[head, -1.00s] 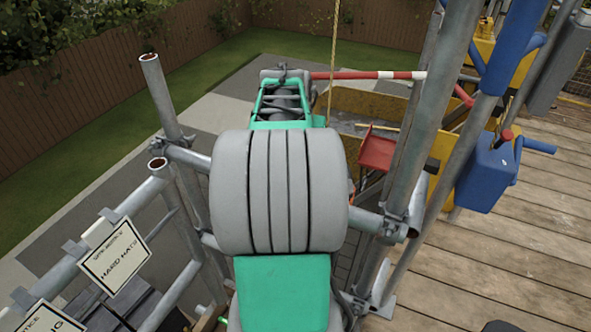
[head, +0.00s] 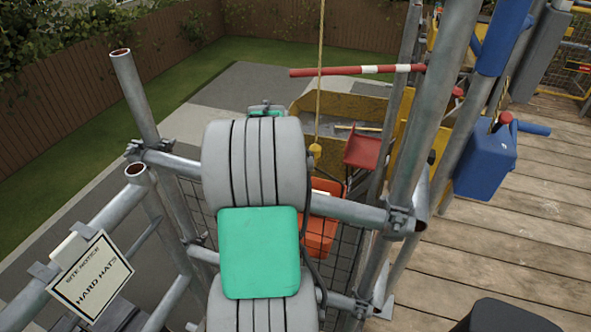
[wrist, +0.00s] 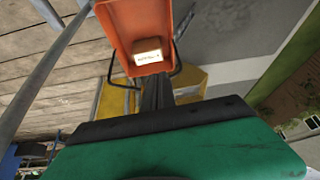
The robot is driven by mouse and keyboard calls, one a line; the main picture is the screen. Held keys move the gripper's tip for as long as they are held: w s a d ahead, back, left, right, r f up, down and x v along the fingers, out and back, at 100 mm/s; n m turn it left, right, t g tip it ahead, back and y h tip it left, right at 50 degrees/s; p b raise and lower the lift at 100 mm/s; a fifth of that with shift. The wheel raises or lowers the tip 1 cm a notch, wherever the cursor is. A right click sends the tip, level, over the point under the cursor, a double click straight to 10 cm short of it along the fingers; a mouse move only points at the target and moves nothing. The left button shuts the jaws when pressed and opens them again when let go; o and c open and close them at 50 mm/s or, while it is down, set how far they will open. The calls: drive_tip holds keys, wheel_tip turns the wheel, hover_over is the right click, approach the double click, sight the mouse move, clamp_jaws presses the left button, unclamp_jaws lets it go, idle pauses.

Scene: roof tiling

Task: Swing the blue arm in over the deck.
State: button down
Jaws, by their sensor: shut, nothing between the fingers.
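A blue tubular part (head: 504,38), apparently belonging to the blue arm, stands on a grey pole at the upper right; the rest of it is out of frame. A rope (head: 321,70) hangs outside the scaffold, with a yellow hook block (head: 315,151) at its end. An orange tub (head: 322,218) hangs or stands below the block, partly hidden by my arm.
Scaffold poles stand left and right of my arm. A red-and-white bar (head: 360,70) crosses behind. A blue box (head: 486,160) with a handle hangs at the right, beside the plank deck (head: 530,225).

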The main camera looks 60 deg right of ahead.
drive_tip(key=w+d+f+p, duration=0.2)
drive_tip(key=d+f, duration=0.6)
drive_tip(key=f, duration=0.1)
drive_tip(key=shift+d, duration=0.2)
drive_tip(key=shift+w, duration=0.1)
